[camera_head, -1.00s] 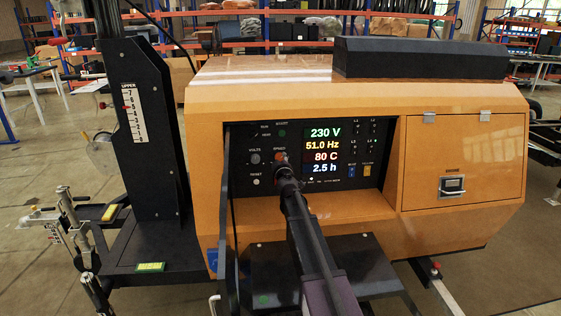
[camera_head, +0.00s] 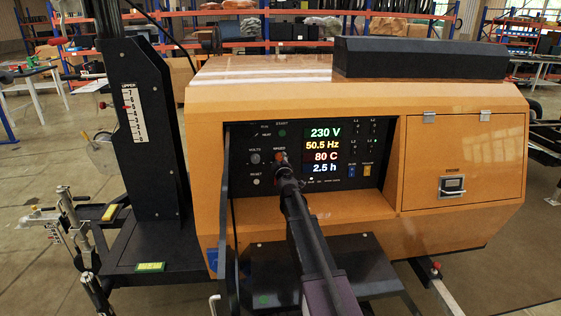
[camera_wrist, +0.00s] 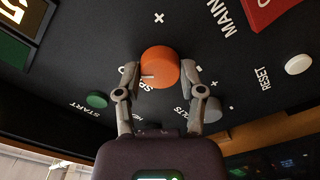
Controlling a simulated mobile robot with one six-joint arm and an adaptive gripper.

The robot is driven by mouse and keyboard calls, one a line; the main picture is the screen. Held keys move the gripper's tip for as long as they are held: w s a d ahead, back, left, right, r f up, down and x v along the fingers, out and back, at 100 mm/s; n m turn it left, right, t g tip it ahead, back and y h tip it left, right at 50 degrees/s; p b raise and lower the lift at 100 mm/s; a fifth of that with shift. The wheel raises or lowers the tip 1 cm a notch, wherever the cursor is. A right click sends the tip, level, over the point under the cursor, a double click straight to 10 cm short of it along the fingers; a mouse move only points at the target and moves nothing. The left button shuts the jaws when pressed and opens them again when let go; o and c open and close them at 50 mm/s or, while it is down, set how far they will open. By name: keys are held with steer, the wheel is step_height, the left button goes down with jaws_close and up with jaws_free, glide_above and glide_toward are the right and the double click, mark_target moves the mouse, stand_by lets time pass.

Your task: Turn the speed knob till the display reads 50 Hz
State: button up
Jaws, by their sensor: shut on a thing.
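The speed knob (camera_wrist: 160,68) is orange, with a pale pointer line, and sits on the black control panel (camera_head: 240,185). My gripper (camera_wrist: 158,76) is shut on the knob, one finger on each side of it in the wrist view. In the head view my gripper (camera_head: 283,170) reaches the panel at the knob (camera_head: 280,156) and hides part of the panel below it. The display (camera_head: 322,150) shows 230 V, 50.5 Hz, 80 C and 2.5 h in the head view. Only a corner of the display (camera_wrist: 14,40) shows in the wrist view.
A grey volts knob (camera_wrist: 212,108), a green start button (camera_wrist: 96,100) and a white reset button (camera_wrist: 298,64) are near my fingers. A red part (camera_wrist: 268,10) is at the wrist view's top. The panel is recessed in the orange housing (camera_head: 450,235).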

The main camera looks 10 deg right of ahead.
steer(key=shift+w+n, duration=0.1)
steer(key=shift+n, duration=0.2)
steer(key=n, duration=0.3)
steer(key=shift+r+n, duration=0.1)
steer(key=shift+n, duration=1.9)
steer(key=o, duration=1.2)
steer(key=shift+c, duration=0.2)
steer(key=shift+s, duration=0.2)
steer(key=s+a, duration=0.1)
steer(key=s, duration=1)
steer(key=shift+s+a, duration=0.3)
